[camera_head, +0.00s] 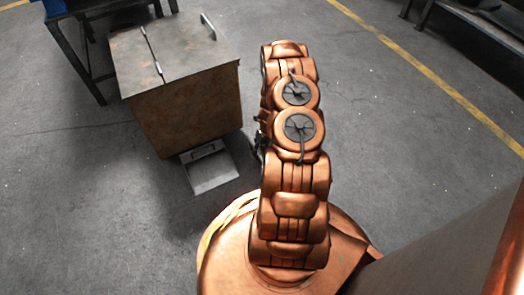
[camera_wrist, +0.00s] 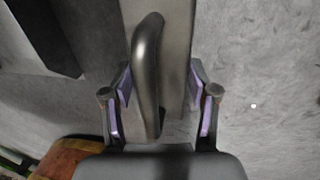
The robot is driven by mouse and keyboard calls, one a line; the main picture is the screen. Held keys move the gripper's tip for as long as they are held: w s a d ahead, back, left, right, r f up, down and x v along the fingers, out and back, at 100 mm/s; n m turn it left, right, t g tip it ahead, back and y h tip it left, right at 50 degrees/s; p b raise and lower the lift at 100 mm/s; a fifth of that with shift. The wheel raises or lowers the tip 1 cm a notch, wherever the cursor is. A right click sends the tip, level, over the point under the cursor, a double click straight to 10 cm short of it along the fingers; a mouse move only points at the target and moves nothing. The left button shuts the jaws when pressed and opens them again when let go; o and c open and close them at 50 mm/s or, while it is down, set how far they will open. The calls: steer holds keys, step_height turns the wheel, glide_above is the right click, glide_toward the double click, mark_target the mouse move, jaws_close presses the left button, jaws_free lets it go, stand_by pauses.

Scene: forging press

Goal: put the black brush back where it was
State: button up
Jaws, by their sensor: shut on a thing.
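My gripper (camera_wrist: 161,100) shows in the wrist view, its two purple-padded fingers on either side of a long grey block with an arched, shiny handle. I take this for the brush (camera_wrist: 178,45); it looks dark grey rather than black. The fingers meet its two long sides. Its bristles do not show, and its far end runs out of the top of the picture. Bare floor shows on both sides of it. No frame shows where the brush was before.
A rusty brown metal box (camera_head: 190,110) with a lid handle stands left of my arm in the head view. A grey metal tray (camera_head: 212,178) is at its foot. A dark table frame (camera_head: 78,55) is at upper left, dark benches (camera_head: 470,30) at upper right. Open floor lies right.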

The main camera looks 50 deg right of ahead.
steer(key=o, duration=1.2)
steer(key=shift+f, duration=0.1)
